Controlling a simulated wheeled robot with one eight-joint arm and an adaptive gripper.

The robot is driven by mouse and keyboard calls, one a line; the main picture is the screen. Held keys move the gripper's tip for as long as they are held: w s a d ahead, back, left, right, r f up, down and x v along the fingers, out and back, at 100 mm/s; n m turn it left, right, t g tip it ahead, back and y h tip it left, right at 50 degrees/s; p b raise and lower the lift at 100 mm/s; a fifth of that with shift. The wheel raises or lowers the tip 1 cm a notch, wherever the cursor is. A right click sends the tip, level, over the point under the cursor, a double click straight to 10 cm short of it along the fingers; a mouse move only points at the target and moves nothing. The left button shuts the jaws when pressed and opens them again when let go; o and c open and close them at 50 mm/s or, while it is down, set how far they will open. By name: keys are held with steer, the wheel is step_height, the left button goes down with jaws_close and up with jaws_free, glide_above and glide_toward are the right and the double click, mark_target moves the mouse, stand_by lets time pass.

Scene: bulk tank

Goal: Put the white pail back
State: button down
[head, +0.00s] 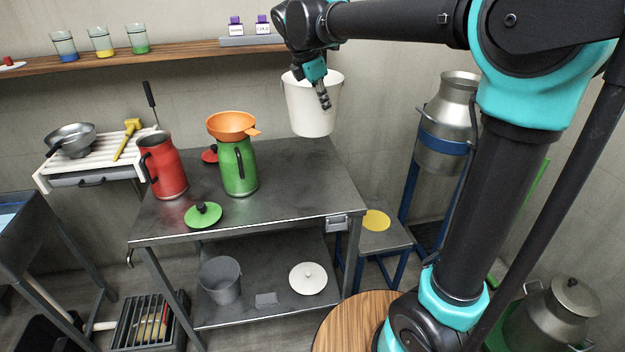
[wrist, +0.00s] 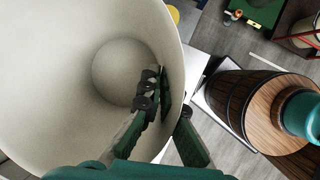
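The white pail (head: 308,108) is upright near the back right corner of the metal table (head: 290,195), seemingly held in the air. My gripper (head: 325,98) is at its rim. In the wrist view the open, empty pail (wrist: 60,60) fills the left side. One finger of my gripper (wrist: 168,108) is inside the pail and the other outside, with the wall between them. Whether the pail's base touches anything is unclear. A white lid (head: 308,278) lies on the table's lower shelf.
A green jug (head: 238,168) with an orange funnel (head: 232,125), a red jug (head: 164,165) and a green lid (head: 203,215) stand on the table's left half. A grey bucket (head: 220,280) is on the lower shelf. A stool with a yellow disc (head: 376,220) and a milk can (head: 447,120) are right.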

steer(key=shift+s+a+f, duration=0.1)
steer(key=shift+s+f, duration=0.05)
steer(key=shift+f, duration=0.05)
step_height(320, 180, down, 19)
steer(key=shift+f, duration=0.15)
stand_by(0.4)
steer(key=c, duration=1.7)
jaws_free()
steer(key=shift+f, duration=0.1)
